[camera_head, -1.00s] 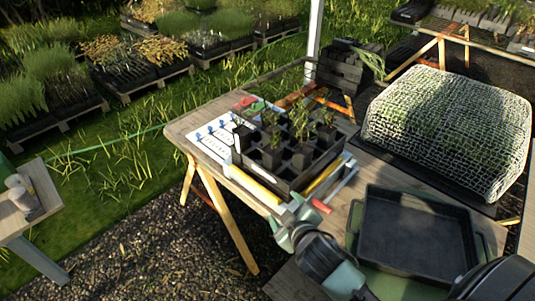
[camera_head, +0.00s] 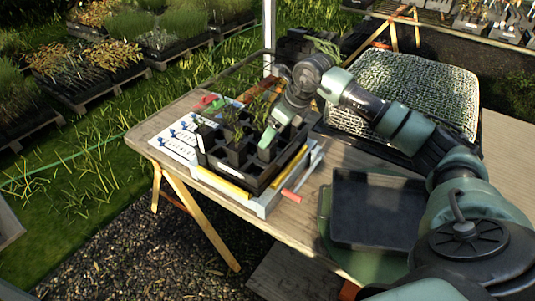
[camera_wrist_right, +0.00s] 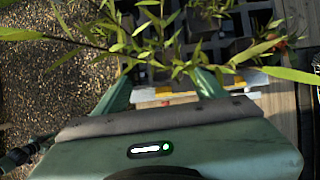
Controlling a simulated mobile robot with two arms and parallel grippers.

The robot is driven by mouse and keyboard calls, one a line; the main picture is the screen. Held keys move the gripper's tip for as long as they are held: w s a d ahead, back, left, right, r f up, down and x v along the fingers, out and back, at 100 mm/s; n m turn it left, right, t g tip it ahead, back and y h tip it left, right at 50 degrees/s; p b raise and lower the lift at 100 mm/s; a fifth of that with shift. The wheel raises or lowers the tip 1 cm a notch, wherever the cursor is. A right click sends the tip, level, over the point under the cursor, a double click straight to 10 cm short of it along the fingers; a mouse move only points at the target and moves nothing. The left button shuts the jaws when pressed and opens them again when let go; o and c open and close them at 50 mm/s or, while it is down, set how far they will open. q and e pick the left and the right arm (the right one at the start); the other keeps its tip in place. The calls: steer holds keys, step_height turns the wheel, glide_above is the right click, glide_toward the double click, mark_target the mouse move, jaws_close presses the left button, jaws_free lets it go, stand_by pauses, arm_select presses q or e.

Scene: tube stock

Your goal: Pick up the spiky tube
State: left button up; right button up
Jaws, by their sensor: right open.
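A black crate (camera_head: 274,174) of square black tubes stands on the wooden table. Some tubes hold thin leafy plants (camera_head: 231,112), and others look empty of plants. I cannot tell for sure which is the spiky tube; my right arm hides part of the crate's back. My right gripper (camera_head: 267,138) reaches in over the crate from the right, fingers pointing down among the tubes. In the right wrist view its two green fingers (camera_wrist_right: 163,82) are apart with no tube clearly between them. Narrow pointed leaves (camera_wrist_right: 180,62) cross in front of them. My left gripper is out of view.
A white card with blue marks (camera_head: 178,138) lies left of the crate. A red-handled tool (camera_head: 291,195) is by its front right. An empty black tray (camera_head: 378,208) lies to the right, with a mesh-covered block (camera_head: 400,88) behind it.

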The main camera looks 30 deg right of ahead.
mark_target(267, 155)
steer(key=p+x, duration=0.1)
steer(key=x, duration=0.1)
steer(key=p+x, duration=0.1)
steer(key=x, duration=0.1)
steer(key=d+p+x, duration=0.1)
steer(key=x, duration=0.1)
steer(key=shift+w+f, duration=0.15)
steer(key=shift+w, duration=0.2)
steer(key=shift+w+a+f+h, duration=0.1)
steer(key=shift+w+f+h, duration=0.15)
steer(key=shift+f, duration=0.3)
jaws_close()
steer(key=shift+r, duration=0.1)
steer(key=shift+r, duration=0.1)
